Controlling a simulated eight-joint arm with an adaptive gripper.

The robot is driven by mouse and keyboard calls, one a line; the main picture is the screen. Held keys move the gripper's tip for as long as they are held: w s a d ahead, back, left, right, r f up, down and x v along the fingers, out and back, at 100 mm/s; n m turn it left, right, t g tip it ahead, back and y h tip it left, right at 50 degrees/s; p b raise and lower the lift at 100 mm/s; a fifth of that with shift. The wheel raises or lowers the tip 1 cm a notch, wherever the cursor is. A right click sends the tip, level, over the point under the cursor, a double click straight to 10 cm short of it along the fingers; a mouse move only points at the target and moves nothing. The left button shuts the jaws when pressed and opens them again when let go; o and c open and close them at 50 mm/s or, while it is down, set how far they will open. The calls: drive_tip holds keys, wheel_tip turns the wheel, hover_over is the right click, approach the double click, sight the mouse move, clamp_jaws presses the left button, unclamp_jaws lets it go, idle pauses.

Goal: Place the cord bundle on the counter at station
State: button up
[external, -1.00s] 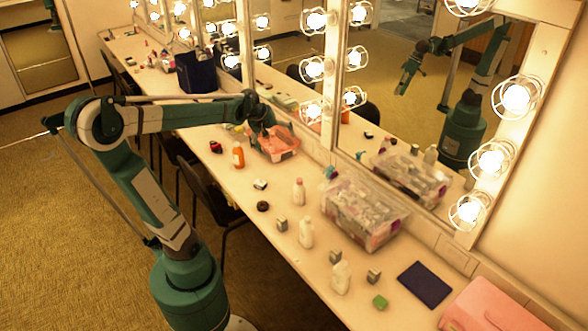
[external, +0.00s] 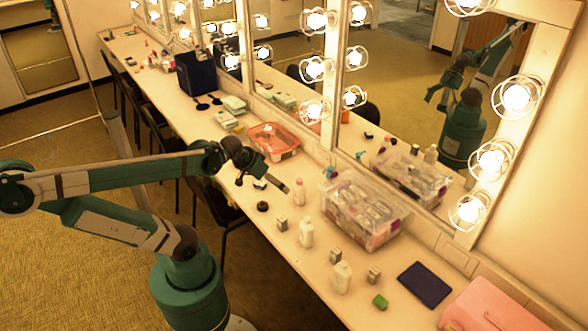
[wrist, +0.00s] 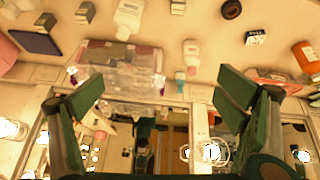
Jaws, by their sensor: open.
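My gripper (external: 284,188) hangs above the middle of the counter (external: 318,291), near a small white bottle with a pink cap (external: 299,191). In the wrist view its two green fingers (wrist: 160,92) are wide apart with nothing between them. A small black round thing (external: 263,206) lies on the counter just below and left of my gripper. It also shows at the top of the wrist view (wrist: 231,9). It may be the cord bundle, but it is too small to be sure. No station label is readable.
A clear lidded bin (external: 363,213) stands by the mirror. An orange tray (external: 274,141) and a dark blue box (external: 196,72) stand farther back. Lit mirrors border the counter.

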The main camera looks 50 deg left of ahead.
drive_tip(key=shift+s+d+f+m, duration=0.6)
drive_tip(key=shift+s+d+m, duration=0.15)
drive_tip(key=shift+s, duration=0.2)
drive_tip(key=shift+o, duration=1)
drive_tip(key=shift+w+r, duration=0.1)
drive_tip(key=shift+r, duration=0.05)
drive_tip(key=w+a+f+g+p, duration=0.1)
drive_tip(key=w+a+g+p, duration=0.4)
drive_tip(key=p, duration=1.2)
drive_tip(key=w+g, duration=0.2)
drive_tip(key=w, duration=0.1)
drive_tip(key=shift+a+f, duration=0.2)
drive_tip(key=shift+f, duration=0.2)
drive_tip(key=shift+f, duration=0.15)
wheel_tip(320, 180, down, 10)
drive_tip(key=b, duration=0.6)
